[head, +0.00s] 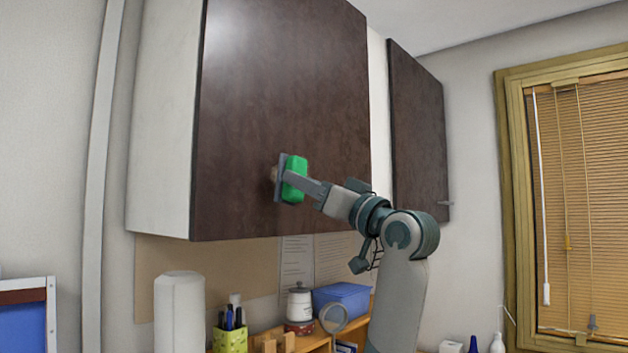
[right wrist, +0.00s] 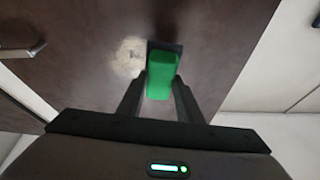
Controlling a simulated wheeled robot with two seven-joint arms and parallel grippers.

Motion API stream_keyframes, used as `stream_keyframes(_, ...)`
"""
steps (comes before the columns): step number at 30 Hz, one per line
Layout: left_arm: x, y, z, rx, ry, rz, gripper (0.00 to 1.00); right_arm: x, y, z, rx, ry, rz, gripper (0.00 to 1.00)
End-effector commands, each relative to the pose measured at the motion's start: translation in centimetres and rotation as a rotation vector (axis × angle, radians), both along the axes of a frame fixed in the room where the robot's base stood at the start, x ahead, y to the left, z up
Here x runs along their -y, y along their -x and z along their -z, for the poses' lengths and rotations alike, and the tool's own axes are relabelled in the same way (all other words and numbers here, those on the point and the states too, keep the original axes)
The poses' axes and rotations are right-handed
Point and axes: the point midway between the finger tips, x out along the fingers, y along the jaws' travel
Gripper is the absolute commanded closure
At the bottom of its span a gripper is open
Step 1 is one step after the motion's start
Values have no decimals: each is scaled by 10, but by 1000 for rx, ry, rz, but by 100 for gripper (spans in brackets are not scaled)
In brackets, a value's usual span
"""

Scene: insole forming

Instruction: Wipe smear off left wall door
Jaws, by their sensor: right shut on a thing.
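The left wall door (head: 285,90) is a dark brown cabinet door, shut. A pale, roundish smear (right wrist: 130,56) lies on it; in the head view only a small edge of the smear (head: 274,174) shows beside the wiper. My right gripper (head: 294,186) is shut on a green block with a dark grey pad, the wiper (head: 296,178). In the right wrist view the wiper (right wrist: 161,78) sits between the two fingers, just right of the smear. The pad faces the door and is touching or very close; I cannot tell which. My left gripper is not in view.
A second dark wall door (head: 418,130) with a handle hangs to the right. Below stand a white roll (head: 180,310), a green pen holder (head: 230,338), a white jar (head: 299,302) and a blue box (head: 341,298) on a wooden shelf. A blinded window (head: 585,200) is at right.

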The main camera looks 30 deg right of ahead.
Motion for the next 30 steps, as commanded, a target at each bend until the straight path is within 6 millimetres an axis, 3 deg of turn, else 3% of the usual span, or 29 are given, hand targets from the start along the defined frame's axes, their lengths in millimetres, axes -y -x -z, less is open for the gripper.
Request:
stream_keyframes(11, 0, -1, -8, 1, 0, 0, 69, -7, -22, -1, 0, -1, 0, 86)
stream_keyframes(30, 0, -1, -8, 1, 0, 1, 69, -8, -23, 0, 0, 0, 0, 86)
